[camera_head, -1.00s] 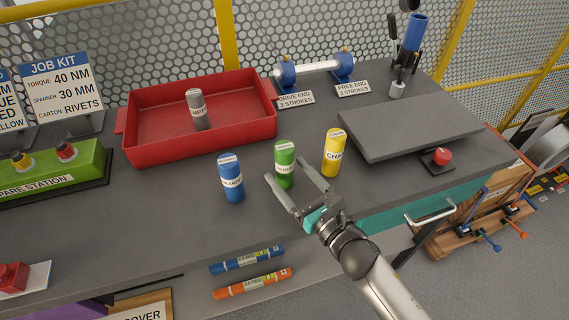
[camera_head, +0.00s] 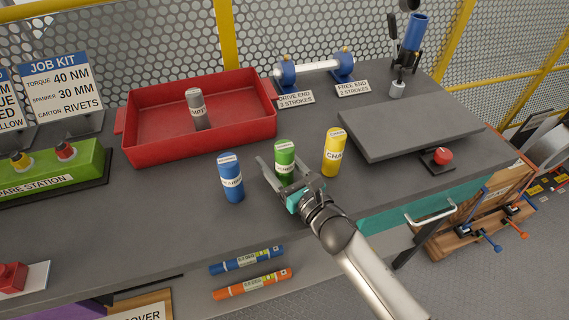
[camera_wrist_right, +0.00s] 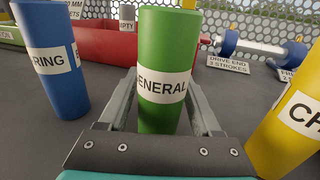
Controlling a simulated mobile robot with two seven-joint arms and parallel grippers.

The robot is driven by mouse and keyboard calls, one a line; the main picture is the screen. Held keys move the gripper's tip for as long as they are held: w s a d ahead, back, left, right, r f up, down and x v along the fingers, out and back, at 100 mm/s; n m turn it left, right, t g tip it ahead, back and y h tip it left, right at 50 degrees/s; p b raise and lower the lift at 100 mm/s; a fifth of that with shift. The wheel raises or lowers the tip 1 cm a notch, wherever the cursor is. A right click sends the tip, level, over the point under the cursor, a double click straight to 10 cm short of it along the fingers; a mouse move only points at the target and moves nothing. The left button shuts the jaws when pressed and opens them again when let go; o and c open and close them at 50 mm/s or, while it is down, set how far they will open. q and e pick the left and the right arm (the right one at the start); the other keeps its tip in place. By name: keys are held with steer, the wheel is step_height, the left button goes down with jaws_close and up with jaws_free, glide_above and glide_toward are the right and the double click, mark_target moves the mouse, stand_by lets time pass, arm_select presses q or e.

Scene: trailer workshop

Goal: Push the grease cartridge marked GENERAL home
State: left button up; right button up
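The green grease cartridge marked GENERAL (camera_head: 285,161) stands upright on the grey bench between a blue and a yellow cartridge. It also shows in the right wrist view (camera_wrist_right: 165,65), with its label facing my gripper. My right gripper (camera_head: 282,168) has its fingers spread, one on each side of the green cartridge's lower part. In the right wrist view, the right gripper's fingers (camera_wrist_right: 163,95) reach past the cartridge's sides; firm contact cannot be told. A blue barrel (camera_head: 415,33) stands upright in a dark holder at the back right. My left gripper is not in view.
The blue cartridge (camera_head: 231,178) and yellow CHA-labelled cartridge (camera_head: 334,153) stand close on either side. A red tray (camera_head: 150,147) holds a grey cylinder (camera_head: 197,108). A raised grey plate (camera_head: 410,128) and red button (camera_head: 442,156) are right. The bench front left of centre is clear.

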jaws_close()
stand_by(0.3)
